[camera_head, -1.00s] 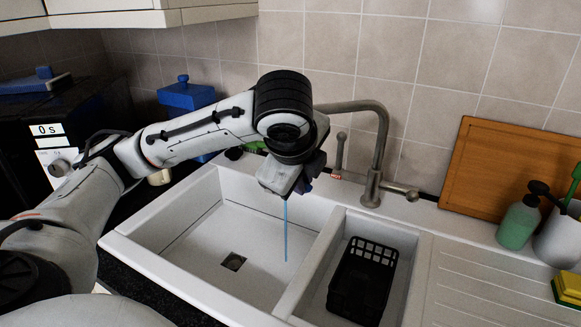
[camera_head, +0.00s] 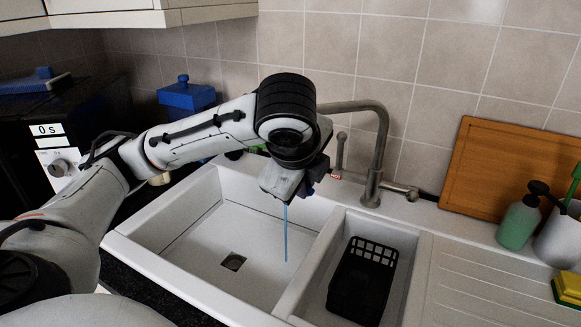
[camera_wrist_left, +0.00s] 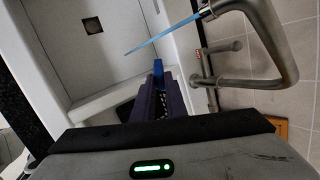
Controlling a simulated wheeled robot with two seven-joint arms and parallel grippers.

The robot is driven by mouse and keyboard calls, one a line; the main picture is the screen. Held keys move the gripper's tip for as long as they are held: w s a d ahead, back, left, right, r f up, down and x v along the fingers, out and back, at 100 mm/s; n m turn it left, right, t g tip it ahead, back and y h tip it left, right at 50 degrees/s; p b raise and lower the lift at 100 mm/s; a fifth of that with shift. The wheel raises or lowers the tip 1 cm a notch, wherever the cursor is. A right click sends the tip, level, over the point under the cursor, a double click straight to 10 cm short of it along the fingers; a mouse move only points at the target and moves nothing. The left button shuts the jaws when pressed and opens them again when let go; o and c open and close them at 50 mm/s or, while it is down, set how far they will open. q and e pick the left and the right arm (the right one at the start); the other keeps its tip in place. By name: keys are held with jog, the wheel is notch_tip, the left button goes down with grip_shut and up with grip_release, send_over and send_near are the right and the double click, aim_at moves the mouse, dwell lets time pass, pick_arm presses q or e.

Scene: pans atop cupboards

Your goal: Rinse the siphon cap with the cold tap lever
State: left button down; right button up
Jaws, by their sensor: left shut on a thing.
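My left gripper (camera_head: 304,188) is above the sink, in front of the tap, with its fingers mostly hidden by the wrist. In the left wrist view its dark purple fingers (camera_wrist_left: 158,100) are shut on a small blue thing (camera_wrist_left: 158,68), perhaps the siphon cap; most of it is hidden. A thin blue water stream (camera_head: 285,235) falls into the large basin. In the left wrist view the stream (camera_wrist_left: 165,35) leaves the tap spout (camera_wrist_left: 205,12) and appears apart from the blue thing. The grey tap (camera_head: 378,150) has one upright lever (camera_head: 340,152) by a red label and one sideways lever (camera_head: 402,191). My right gripper is out of view.
The white sink (camera_head: 185,270) has a drain (camera_head: 233,262) and a smaller basin with a black basket (camera_head: 362,280). A wooden board (camera_head: 500,165), a green bottle (camera_head: 518,222) and a yellow sponge (camera_head: 568,288) are at right. A blue canister (camera_head: 187,95) stands behind my arm.

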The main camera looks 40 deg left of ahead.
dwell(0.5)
pick_arm(q)
jog(key=shift+s+d+r, duration=0.25)
jog(key=shift+d+r, duration=0.3)
jog(key=shift+d, duration=0.05)
jog(key=shift+s+d+r, duration=0.25)
jog(key=shift+d+r, duration=0.3)
jog(key=shift+s+d+r, duration=0.7)
jog(key=shift+d+r, duration=0.2)
jog(key=shift+d, duration=0.15)
jog(key=s+d+f+n+g+y, duration=0.2)
jog(key=s+d+f+n+g, duration=0.2)
jog(key=d+f+n+g, duration=0.4)
notch_tip(320, 180, down, 7)
jog(key=d+n, duration=0.1)
jog(key=n, duration=0.6)
jog(key=shift+s+d+y, duration=0.2)
jog(key=shift+y, duration=0.2)
